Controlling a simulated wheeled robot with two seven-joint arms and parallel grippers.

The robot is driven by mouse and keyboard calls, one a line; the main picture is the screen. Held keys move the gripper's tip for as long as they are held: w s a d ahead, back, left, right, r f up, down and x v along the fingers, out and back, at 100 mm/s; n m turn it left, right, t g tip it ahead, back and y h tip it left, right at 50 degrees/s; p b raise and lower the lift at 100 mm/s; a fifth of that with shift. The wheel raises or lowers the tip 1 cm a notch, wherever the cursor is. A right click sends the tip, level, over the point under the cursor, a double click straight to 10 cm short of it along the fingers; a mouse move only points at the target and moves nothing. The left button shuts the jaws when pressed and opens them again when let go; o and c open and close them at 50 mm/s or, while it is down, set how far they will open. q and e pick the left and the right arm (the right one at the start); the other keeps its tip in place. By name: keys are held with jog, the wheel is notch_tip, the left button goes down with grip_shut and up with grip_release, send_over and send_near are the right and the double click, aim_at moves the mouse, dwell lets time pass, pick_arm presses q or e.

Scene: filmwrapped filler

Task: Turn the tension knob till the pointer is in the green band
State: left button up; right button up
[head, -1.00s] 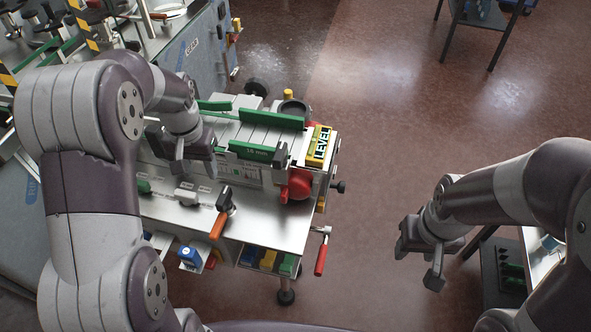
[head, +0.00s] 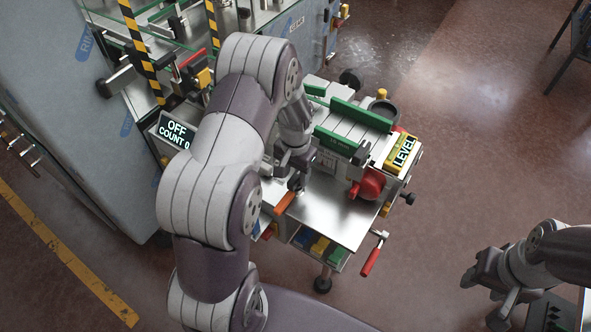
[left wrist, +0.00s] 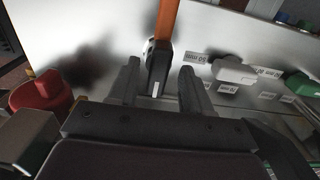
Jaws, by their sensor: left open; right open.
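My left gripper (head: 297,178) is open above the metal plate of the machine. In the left wrist view its two fingers (left wrist: 160,88) stand on either side of the black base of an orange-handled lever (left wrist: 166,25), not visibly closed on it. The lever's orange handle also shows in the head view (head: 284,203). A red knob (head: 371,183) sits on the machine's right side; a red part (left wrist: 42,92) shows at the left of the wrist view. I cannot tell which part is the tension knob. No pointer or green band can be made out. My right gripper (head: 487,296) is open and empty over the floor.
A yellow LEVEL box (head: 402,151) and green guide rails (head: 362,116) top the machine. A red-handled crank (head: 371,261) sticks out at its front right. A display (head: 175,132) reads OFF, COUNT 0. White (left wrist: 233,71) and green knobs stand beside millimetre labels.

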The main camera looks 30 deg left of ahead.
pick_arm(q)
jog(key=shift+w+d, duration=0.1)
jog(key=shift+c, duration=1.2)
grip_shut()
jog(key=n, duration=0.7)
jog(key=shift+w+n, duration=0.1)
jog(key=shift+n, duration=0.2)
jog(key=n, duration=0.4)
jog(key=shift+n, duration=2)
